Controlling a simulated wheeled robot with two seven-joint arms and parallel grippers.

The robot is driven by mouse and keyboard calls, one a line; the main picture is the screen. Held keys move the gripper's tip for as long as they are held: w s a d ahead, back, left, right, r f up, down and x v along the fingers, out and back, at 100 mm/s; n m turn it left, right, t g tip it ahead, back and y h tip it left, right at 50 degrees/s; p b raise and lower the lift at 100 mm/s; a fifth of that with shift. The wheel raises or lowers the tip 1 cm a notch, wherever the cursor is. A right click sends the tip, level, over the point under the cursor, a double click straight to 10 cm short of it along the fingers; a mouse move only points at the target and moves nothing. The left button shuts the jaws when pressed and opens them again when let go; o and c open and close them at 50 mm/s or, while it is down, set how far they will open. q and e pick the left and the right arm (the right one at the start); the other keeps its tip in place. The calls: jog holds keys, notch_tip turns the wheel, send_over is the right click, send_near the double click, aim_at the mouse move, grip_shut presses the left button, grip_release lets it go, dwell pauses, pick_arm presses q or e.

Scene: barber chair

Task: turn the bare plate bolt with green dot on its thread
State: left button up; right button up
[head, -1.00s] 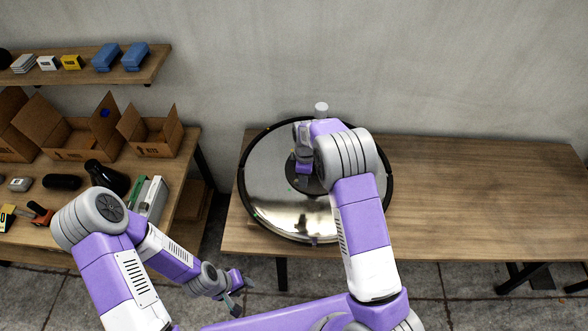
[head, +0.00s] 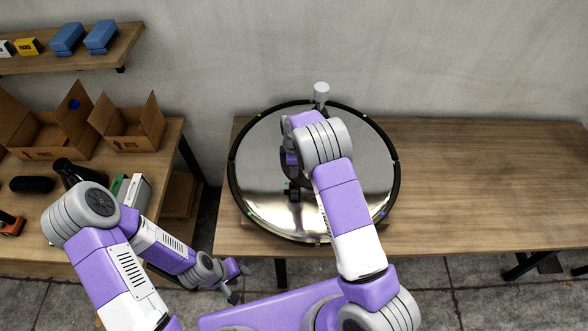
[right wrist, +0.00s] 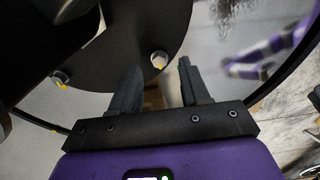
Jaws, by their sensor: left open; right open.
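A round mirror-like disc (head: 350,205) with a black rim lies on the wooden table, its dark centre plate (head: 288,165) mostly hidden by my right arm. The right wrist view shows the black plate (right wrist: 135,30) close up. Another bolt (right wrist: 61,77) with a yellow mark is further left. I see no green dot on either bolt. My left gripper (head: 240,282) is open and empty, low in front of the table.
A grey-topped post (head: 321,93) stands behind the disc. The table (head: 480,180) is clear to the right. A left bench holds open cardboard boxes (head: 130,125) and a dark bottle (head: 75,172); a shelf (head: 90,48) hangs above.

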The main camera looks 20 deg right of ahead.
jog(key=shift+f, duration=1.15)
jog(key=shift+c, duration=0.2)
grip_shut()
